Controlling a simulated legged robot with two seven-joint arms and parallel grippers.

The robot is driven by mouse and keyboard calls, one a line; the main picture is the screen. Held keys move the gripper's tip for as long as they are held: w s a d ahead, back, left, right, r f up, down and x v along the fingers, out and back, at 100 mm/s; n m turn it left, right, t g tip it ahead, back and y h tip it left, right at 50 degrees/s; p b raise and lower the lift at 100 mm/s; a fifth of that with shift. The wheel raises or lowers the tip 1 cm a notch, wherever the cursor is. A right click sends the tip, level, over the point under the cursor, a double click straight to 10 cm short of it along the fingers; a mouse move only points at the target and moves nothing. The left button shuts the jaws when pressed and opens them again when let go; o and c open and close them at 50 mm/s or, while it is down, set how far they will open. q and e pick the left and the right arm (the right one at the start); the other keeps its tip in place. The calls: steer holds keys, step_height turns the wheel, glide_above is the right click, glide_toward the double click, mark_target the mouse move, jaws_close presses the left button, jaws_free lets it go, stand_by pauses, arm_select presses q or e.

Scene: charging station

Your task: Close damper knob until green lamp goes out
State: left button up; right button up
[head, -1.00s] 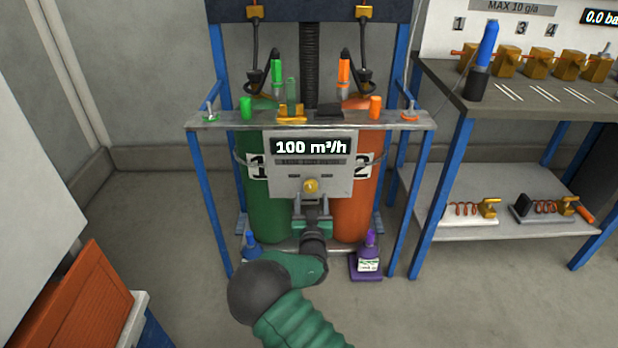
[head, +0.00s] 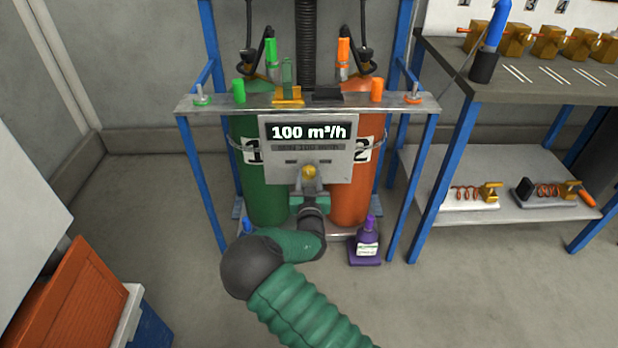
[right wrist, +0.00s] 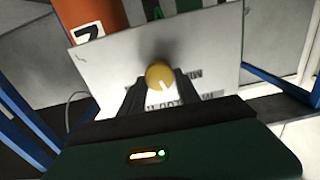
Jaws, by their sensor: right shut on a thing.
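The yellow damper knob (head: 309,171) sits low on the grey panel (head: 343,165), below a display (head: 308,132) reading 100 m³/h. My right gripper (head: 310,182) reaches it from below. In the right wrist view the knob (right wrist: 159,75) lies between the dark fingertips (right wrist: 160,83), which are shut on it; a white mark on its face points down and slightly right. I cannot identify the task's green lamp with certainty in the head view. A small green light (right wrist: 162,153) glows beside an orange one on my gripper's body. My left gripper is out of view.
A green cylinder (head: 262,190) and an orange cylinder (head: 350,200) stand behind the panel in a blue frame. A purple bottle (head: 366,248) stands low at the right. A side bench (head: 480,85) is further right; an orange box (head: 70,300) is at lower left.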

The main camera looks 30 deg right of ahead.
jaws_close()
steer(key=shift+r+n+p, duration=0.2)
steer(key=shift+n+p, duration=0.35)
steer(key=shift+n, duration=0.55)
steer(key=shift+a+f+n, duration=0.1)
steer(key=shift+f+n, duration=0.1)
steer(key=shift+n, duration=0.2)
steer(key=o, duration=1.2)
jaws_free()
